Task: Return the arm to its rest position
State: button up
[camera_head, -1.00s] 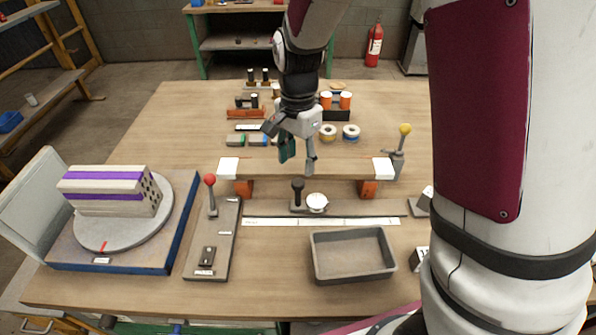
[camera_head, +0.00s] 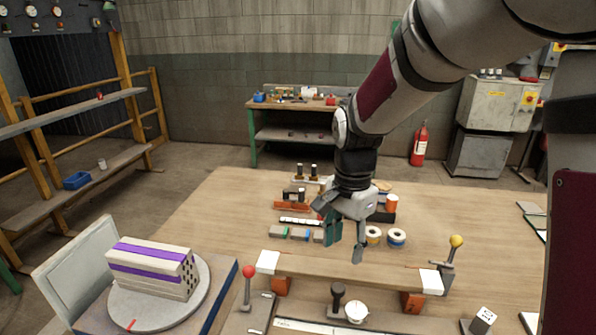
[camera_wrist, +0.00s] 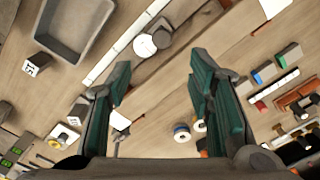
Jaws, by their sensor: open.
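My gripper (camera_head: 345,238) hangs above the middle of the wooden table (camera_head: 210,222), over the far side of a raised wooden bar with white ends (camera_head: 340,270). Its fingers are apart with nothing between them. In the wrist view the two green-padded fingers (camera_wrist: 162,85) are spread, with the bar and the tabletop below. My arm comes in from the upper right in the head view.
A hollow brick with purple stripes (camera_head: 152,270) rests on a round turntable at the left. A red-knobbed lever (camera_head: 248,272) and a yellow-knobbed clamp (camera_head: 456,242) stand by the bar. Tape rolls (camera_head: 397,238) lie behind it. A grey tray (camera_wrist: 66,28) shows in the wrist view.

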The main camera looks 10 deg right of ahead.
jog(key=s+d+r+n+t, duration=0.2)
jog(key=s+r+n, duration=0.3)
jog(key=s, duration=0.6)
jog(key=s+d+r+n+t, duration=0.2)
jog(key=s+r+n, duration=0.4)
jog(key=s, duration=0.5)
jog(key=shift+d+n, duration=0.5)
